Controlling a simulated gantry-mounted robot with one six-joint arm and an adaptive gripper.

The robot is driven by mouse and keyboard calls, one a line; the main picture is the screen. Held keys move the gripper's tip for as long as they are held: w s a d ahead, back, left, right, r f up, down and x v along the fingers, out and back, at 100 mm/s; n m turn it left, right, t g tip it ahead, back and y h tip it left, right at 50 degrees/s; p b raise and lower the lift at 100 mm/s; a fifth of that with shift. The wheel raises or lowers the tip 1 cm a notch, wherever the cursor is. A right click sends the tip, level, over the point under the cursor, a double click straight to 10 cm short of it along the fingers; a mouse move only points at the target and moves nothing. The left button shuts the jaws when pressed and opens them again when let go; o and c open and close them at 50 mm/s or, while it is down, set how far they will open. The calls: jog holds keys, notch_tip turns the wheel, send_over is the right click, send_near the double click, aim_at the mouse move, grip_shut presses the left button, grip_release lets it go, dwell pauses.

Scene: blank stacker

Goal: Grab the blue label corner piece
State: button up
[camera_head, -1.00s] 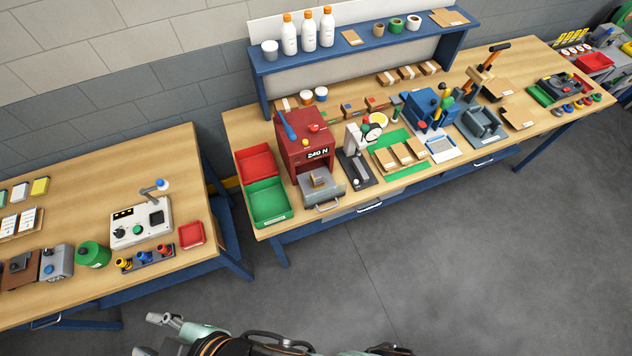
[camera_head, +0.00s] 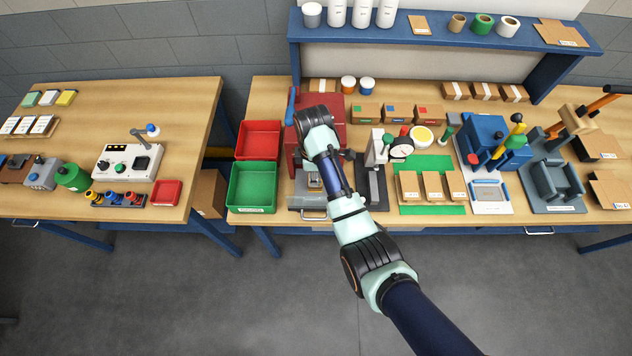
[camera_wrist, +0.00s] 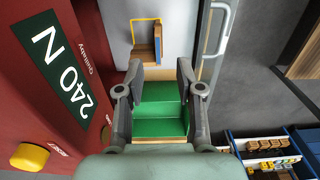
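My gripper (camera_wrist: 162,72) is open in the wrist view, with its two fingers apart and nothing visible held between them. In the head view my arm reaches over the red press, and my fingers are hidden there. A small brown corner-shaped piece (camera_wrist: 145,46) sits on the press's grey pulled-out tray (camera_wrist: 184,35), beside a yellow outline, just beyond my fingertips. At the back of the bench, a small cardboard box with a blue label (camera_head: 395,113) stands between similar boxes with green and red labels.
The red press (camera_wrist: 35,120) stands close beside my gripper. A green bin (camera_head: 252,207) and a red bin (camera_head: 258,140) are left of it; the green one shows between my fingers. A grey gauge stand (camera_head: 374,188) stands close on the right. The tray handle (camera_wrist: 217,30) projects forward.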

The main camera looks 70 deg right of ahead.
aim_at(315, 190)
notch_tip(315, 190, down, 7)
jog(key=shift+s+d+f+b, duration=0.1)
jog(key=shift+s+b, duration=0.05)
jog(key=shift+b, duration=0.15)
grip_shut()
